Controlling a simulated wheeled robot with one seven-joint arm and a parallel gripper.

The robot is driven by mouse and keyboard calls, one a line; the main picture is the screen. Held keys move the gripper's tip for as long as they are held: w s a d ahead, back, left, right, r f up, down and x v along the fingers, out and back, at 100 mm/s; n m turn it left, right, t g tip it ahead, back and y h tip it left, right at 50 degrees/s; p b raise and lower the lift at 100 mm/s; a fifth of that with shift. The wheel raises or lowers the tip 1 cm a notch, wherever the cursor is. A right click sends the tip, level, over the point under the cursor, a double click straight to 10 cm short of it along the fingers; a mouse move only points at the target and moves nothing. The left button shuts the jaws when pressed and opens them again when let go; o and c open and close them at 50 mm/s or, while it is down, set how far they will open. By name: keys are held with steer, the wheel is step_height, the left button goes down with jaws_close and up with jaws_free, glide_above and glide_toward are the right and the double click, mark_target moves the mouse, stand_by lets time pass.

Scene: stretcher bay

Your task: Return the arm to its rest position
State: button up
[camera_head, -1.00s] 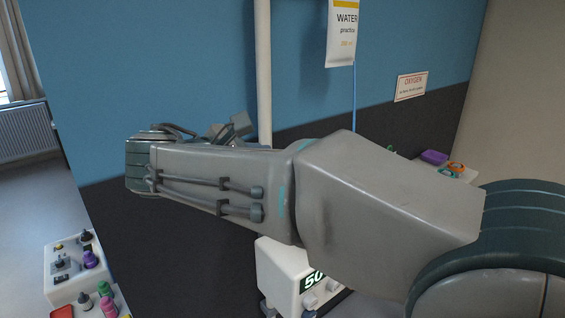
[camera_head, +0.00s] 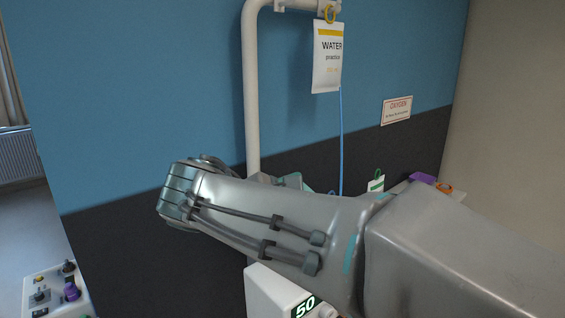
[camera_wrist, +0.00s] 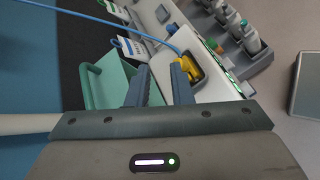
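My arm crosses the head view from the lower right to the middle left, in front of the dark wall panel. My gripper (camera_wrist: 160,78) shows in the wrist view with its two dark fingers apart and nothing visible held between them. In the head view the gripper is mostly hidden behind my arm. Beyond the fingers in the wrist view are a green bin (camera_wrist: 112,82) with a handle and a yellow part (camera_wrist: 186,69) on a white surface.
A white pole (camera_head: 251,90) carries a water bag (camera_head: 327,58) with a blue tube (camera_head: 341,140). A white unit showing 50 (camera_head: 268,292) stands below my arm. A control box (camera_head: 45,293) is lower left. A bottle rack (camera_wrist: 232,35) shows in the wrist view.

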steer(key=s+d+f+m+g+y, duration=0.2)
steer(key=s+d+f+m+y, duration=0.1)
steer(key=s+d+f+m, duration=0.3)
steer(key=s+d+f+m+g+y, duration=0.2)
steer(key=s+d+f+m+y, duration=0.2)
steer(key=s+d+f+m, duration=0.3)
step_height(320, 180, down, 4)
steer(key=d+m, duration=0.2)
steer(key=m, duration=0.3)
steer(key=shift+d+f+y, duration=0.2)
steer(key=shift+d+y, duration=0.1)
steer(key=shift+d, duration=0.1)
